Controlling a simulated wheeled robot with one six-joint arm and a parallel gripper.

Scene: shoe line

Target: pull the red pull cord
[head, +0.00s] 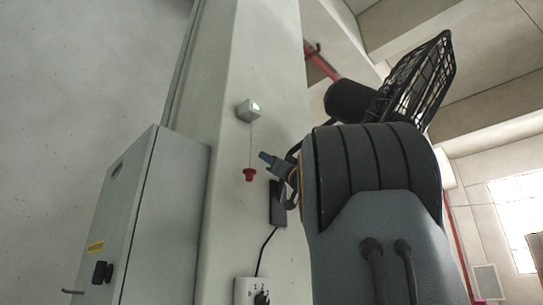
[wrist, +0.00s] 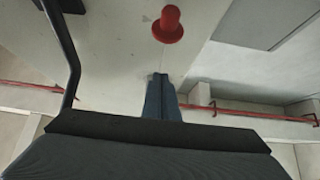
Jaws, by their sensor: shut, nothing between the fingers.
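My gripper (head: 266,157) is shut and empty, just to the right of the cord in the head view, slightly above the handle. Its two fingers also show pressed together in the wrist view (wrist: 160,78).
A grey cabinet (head: 150,215) stands left of the pillar (head: 225,215). A dark device (head: 278,204) with a cable hangs right of the handle, above a white socket box (head: 251,291). Red pipes (wrist: 250,114) run behind. The pillar face left of the cord is clear.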

